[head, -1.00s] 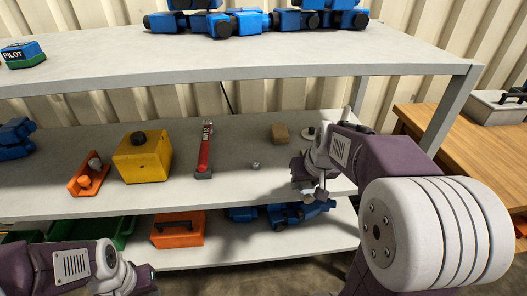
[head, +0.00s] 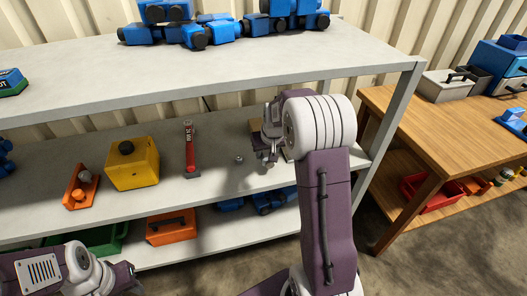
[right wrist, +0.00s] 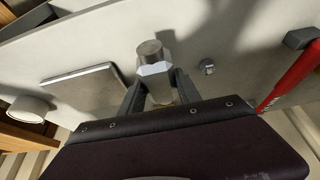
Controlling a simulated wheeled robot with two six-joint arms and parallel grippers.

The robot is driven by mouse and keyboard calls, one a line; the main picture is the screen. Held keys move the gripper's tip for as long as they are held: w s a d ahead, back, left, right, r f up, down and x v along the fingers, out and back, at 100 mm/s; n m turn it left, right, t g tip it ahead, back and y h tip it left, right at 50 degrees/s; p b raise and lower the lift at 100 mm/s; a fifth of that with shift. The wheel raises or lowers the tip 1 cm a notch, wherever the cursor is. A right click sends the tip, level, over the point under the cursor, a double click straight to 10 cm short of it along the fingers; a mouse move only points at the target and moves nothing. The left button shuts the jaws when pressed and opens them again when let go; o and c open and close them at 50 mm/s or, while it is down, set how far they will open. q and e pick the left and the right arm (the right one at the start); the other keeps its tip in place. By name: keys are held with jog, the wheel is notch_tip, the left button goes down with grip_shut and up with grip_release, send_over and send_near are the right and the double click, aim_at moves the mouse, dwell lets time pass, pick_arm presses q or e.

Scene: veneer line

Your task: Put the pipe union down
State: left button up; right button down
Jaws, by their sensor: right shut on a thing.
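The pipe union (right wrist: 153,62), a metal piece with a round end and a flat-sided collar, is between the fingers of my right gripper (right wrist: 158,88), which is shut on it. In the head view my right gripper (head: 268,158) is over the middle shelf (head: 215,185), near its right end. I cannot tell whether the union touches the shelf. My left gripper (head: 128,278) is low at the left, in front of the shelving; its fingers do not show clearly.
A small metal nut (head: 239,158) lies just left of my right gripper. A red tool (head: 189,150), a yellow box (head: 132,165) and an orange holder (head: 82,186) stand farther left. A brown block (head: 255,127) is partly hidden behind my right arm. A wooden bench (head: 420,125) stands right.

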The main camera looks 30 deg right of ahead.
aim_at(264, 154)
jog(key=shift+w+d+r, duration=0.1)
jog(key=shift+w+d, duration=0.1)
jog(key=shift+w, duration=0.5)
jog(key=shift+w+d, duration=0.15)
jog(key=shift+w, duration=0.5)
jog(key=shift+w+f, duration=0.2)
jog(key=shift+f, duration=0.1)
notch_tip(264, 154, down, 3)
jog(key=shift+f, duration=0.15)
jog(key=c, duration=0.8)
grip_release()
jog(key=shift+c, duration=0.2)
